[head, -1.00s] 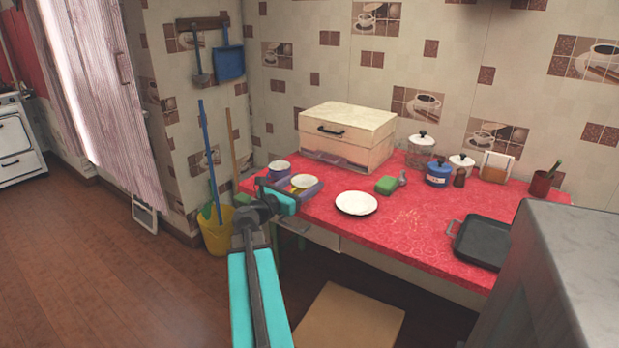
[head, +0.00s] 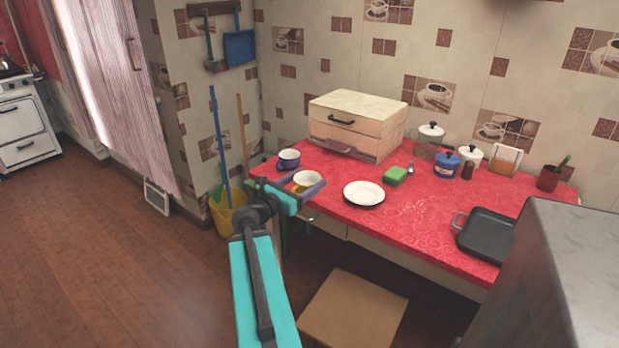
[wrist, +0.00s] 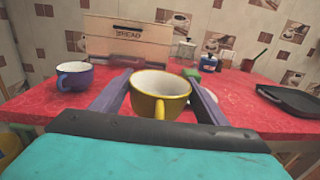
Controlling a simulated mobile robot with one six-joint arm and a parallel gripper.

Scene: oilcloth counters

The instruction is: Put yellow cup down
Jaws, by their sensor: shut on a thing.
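The yellow cup (wrist: 160,95) has a white inside and a handle that faces the wrist camera. My gripper (wrist: 161,88) is shut on it, one purple finger on each side. In the head view the yellow cup (head: 306,181) and my gripper (head: 306,187) are at the left front part of the red counter (head: 400,215). The cup looks upright. I cannot tell whether its base touches the counter.
A blue-purple cup (wrist: 75,76) stands left of my gripper. A bread box (head: 357,125) is behind. A white plate (head: 364,193) and a green sponge (head: 396,175) lie to the right. Jars and a dark pan (head: 489,235) are farther right. The counter's front centre is clear.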

